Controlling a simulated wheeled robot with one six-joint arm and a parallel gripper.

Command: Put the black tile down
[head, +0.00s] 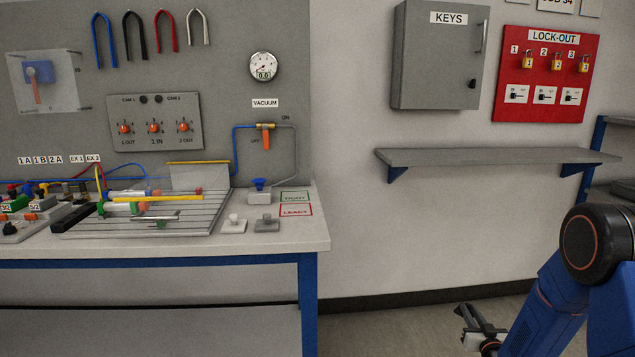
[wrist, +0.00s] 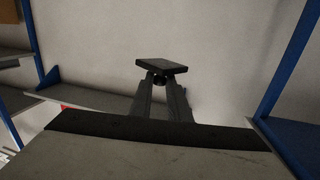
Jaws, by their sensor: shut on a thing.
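The black tile (wrist: 160,65) is a flat dark plate with a short round knob under it in the wrist view. My gripper (wrist: 159,82) is shut on that knob, and the tile sits just beyond the fingertips, clear of any surface that I can see. In the head view my gripper (head: 472,320) is low at the right, over the floor and to the right of the bench. The tile cannot be made out clearly there.
The wall shelf (head: 480,157) is bare. A key cabinet (head: 440,60) hangs above it.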

